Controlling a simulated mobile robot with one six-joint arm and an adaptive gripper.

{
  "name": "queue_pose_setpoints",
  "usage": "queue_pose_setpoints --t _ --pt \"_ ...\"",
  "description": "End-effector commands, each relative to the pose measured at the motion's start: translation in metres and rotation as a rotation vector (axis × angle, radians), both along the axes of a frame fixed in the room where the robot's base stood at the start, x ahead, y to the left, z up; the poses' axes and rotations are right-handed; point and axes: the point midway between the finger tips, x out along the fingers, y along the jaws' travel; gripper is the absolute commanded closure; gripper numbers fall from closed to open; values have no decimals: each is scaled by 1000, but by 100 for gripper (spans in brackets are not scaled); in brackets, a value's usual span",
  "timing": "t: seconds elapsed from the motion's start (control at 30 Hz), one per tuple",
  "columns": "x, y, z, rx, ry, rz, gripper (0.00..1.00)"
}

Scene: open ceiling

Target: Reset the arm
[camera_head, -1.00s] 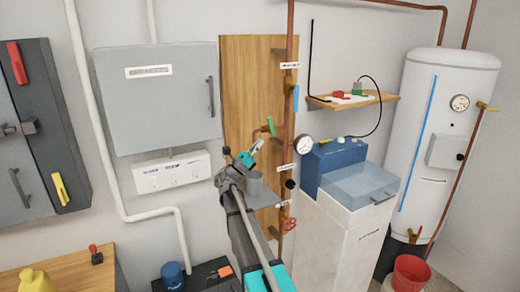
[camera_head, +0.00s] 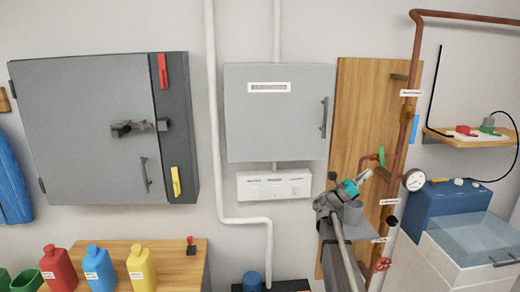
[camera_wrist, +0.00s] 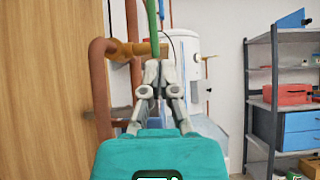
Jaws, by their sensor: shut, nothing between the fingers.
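My gripper (camera_head: 365,175) shows at the end of my arm in the head view, in front of the wooden panel (camera_head: 352,95). Its fingers are shut and empty. In the wrist view the closed fingertips (camera_wrist: 157,68) are just below a green valve handle (camera_wrist: 152,22) and in front of a brass-coloured pipe piece (camera_wrist: 130,50). I cannot tell whether they touch it. The green handle also shows in the head view (camera_head: 381,155), just above and right of the gripper.
A copper pipe (camera_head: 405,125) with a red valve wheel (camera_head: 383,264) runs close right of my gripper. A grey wall cabinet (camera_head: 275,115) hangs to its left. Coloured bottles (camera_head: 98,265) stand on a wooden bench at lower left. A shelf unit (camera_wrist: 290,95) stands at right in the wrist view.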

Motion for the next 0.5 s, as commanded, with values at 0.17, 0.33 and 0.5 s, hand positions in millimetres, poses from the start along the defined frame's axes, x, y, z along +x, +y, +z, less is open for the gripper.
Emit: queue_pose_setpoints --t 0.17,0.33,0.5 --pt "-20 -6 -15 131 -84 53 100" --pt "-44 -12 -42 319 -216 115 100" --pt "-68 -12 -74 519 -370 158 100"
